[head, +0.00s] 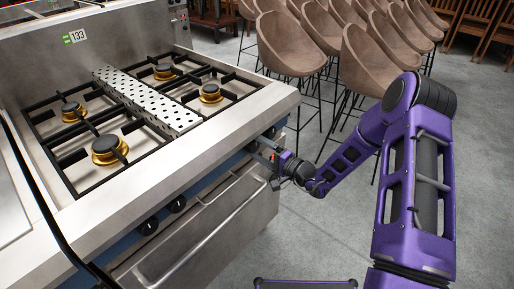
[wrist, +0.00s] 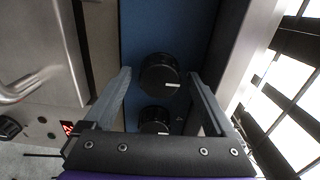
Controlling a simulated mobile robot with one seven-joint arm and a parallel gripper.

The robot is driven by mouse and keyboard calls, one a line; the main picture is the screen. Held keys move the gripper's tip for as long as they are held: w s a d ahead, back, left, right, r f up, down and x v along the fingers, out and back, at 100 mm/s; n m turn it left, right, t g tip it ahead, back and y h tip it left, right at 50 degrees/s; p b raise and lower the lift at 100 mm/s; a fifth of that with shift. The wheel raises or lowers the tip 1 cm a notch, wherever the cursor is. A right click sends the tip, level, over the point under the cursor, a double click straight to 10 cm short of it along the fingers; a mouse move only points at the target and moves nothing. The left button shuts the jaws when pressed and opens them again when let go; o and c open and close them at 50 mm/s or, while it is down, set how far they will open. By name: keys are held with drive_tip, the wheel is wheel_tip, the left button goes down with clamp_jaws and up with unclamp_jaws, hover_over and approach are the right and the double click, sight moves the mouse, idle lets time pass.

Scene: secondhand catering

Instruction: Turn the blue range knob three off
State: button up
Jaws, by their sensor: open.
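The range's blue front panel (head: 215,175) carries black round knobs. Two of them, a left one (head: 149,225) and another (head: 177,204), show clear of my arm in the head view. My gripper (head: 262,151) is at the panel's right end and hides part of it. In the wrist view, my open gripper (wrist: 160,77) has one finger on each side of a black knob (wrist: 159,74) with a pale mark at its lower edge. A second black knob (wrist: 154,114) lies below it, nearer the gripper's base. I cannot tell which one is number three, or whether the fingers touch.
The oven door handle (head: 200,231) juts out below the panel. Burners and a perforated metal strip (head: 146,100) are on the cooktop. Several brown bar stools (head: 290,45) stand behind my arm. The floor (head: 315,235) right of the oven is clear.

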drive_tip(key=v, duration=1.7)
drive_tip(key=shift+s+p, duration=0.2)
drive_tip(key=shift+p, duration=0.25)
drive_tip(key=shift+d, duration=0.15)
